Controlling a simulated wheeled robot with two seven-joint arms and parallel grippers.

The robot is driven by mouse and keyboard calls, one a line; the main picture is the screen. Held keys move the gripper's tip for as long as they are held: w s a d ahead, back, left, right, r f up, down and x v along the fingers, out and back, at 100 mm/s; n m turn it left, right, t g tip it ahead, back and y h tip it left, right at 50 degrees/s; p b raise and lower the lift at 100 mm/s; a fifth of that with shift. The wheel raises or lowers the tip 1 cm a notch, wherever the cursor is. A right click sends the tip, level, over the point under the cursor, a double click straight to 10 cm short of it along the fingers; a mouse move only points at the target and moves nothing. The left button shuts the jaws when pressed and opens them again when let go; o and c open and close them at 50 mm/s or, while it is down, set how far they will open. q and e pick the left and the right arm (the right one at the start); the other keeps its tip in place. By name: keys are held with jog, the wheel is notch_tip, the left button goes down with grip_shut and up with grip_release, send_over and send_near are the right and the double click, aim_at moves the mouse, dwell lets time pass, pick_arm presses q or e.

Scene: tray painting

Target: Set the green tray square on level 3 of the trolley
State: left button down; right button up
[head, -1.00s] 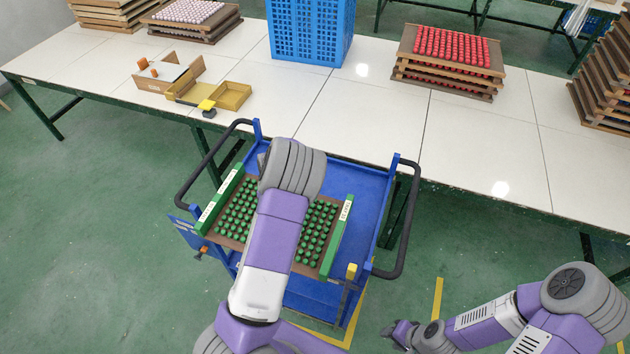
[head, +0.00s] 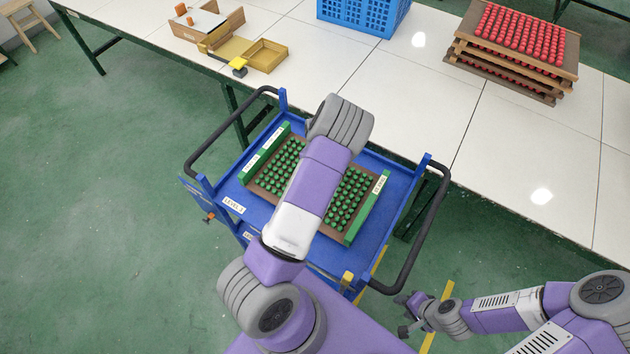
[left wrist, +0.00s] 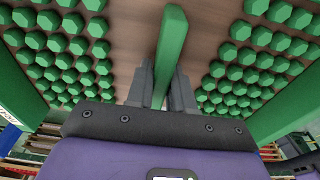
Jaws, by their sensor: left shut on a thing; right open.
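The green tray (head: 366,207) is a brown board with rows of green knobs and green side rails. In the head view it lies over the top deck of the blue trolley (head: 388,228), its edges roughly parallel to the deck's. I cannot tell whether it touches the deck. My left arm hides its middle and my left gripper there. In the left wrist view my left gripper (left wrist: 161,88) is shut on the tray's green middle bar (left wrist: 172,35). My right gripper (head: 410,314) is open and empty, right of the trolley's front corner.
A label (head: 234,205) is on the trolley's near left deck edge. Black handles (head: 433,225) rise at both trolley ends. Behind stands a white table (head: 415,110) with a blue crate (head: 365,15), a stack of red-knobbed trays (head: 510,50) and an open box (head: 262,57).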

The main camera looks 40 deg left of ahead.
pick_arm(q)
jog(key=shift+w+f, duration=0.1)
jog(key=shift+f, duration=1.8)
jog(key=shift+f, duration=0.15)
jog(key=c, duration=1)
grip_release()
jog(key=r, duration=0.4)
jog(key=w+r, duration=0.1)
jog(key=r, duration=0.7)
jog(key=shift+w+r, duration=0.15)
